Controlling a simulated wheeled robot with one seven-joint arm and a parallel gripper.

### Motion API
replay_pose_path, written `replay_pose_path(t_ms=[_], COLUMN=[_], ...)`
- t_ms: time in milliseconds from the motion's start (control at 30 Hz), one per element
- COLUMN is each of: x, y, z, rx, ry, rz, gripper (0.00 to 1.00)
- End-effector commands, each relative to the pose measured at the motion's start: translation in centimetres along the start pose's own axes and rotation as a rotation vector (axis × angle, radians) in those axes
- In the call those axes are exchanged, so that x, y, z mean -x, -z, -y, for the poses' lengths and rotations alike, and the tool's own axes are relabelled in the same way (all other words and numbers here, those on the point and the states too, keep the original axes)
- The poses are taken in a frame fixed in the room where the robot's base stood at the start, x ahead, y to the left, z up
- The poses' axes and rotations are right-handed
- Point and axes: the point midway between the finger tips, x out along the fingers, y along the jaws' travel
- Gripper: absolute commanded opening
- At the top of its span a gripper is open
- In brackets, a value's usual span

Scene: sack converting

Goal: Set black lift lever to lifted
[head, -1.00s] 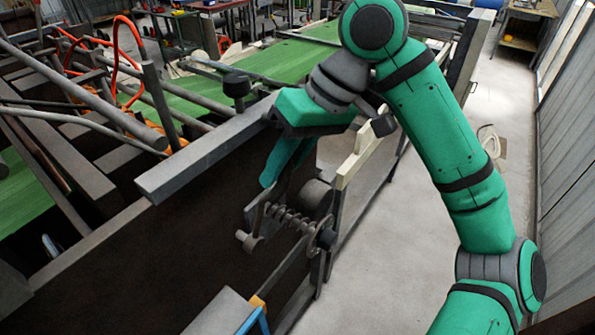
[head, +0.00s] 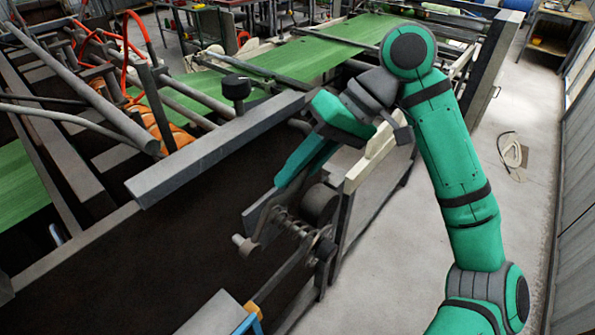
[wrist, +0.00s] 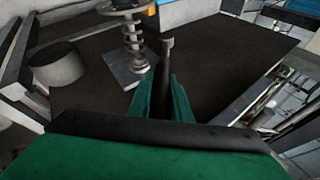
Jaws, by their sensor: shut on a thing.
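The black lift lever (wrist: 161,78) shows in the wrist view as a dark bar with a small rounded end, running between my green fingers. My gripper (wrist: 164,92) is shut on it. In the head view my gripper (head: 282,182) reaches down and left to the side of the machine, just above the lever's pivot area. The lever is hard to make out there against the dark panel and my fingers. A coil spring on a shaft (head: 292,222) lies just below the fingertips, and it also shows in the wrist view (wrist: 133,40).
A grey roller end (head: 320,203) sits right of the spring. A cream rail (head: 371,160) stands close beside my wrist. A long grey beam (head: 205,155) with a black knob (head: 235,88) runs at the left.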

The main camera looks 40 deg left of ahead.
Motion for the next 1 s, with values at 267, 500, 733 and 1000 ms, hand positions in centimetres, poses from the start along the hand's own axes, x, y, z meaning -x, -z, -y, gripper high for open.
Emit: replay_pose_path(t_ms=[267,500,733,1000], x=[0.0,0.2,3.0,8.0], y=[0.0,-0.1,-0.1,-0.1], z=[0.1,0.1,0.1,0.1], rx=[0.002,0.002,0.0,-0.002], ry=[-0.002,-0.001,-0.002,-0.004], rz=[0.001,0.001,0.0,0.0], gripper=[0.36,0.36,0.36,0.36])
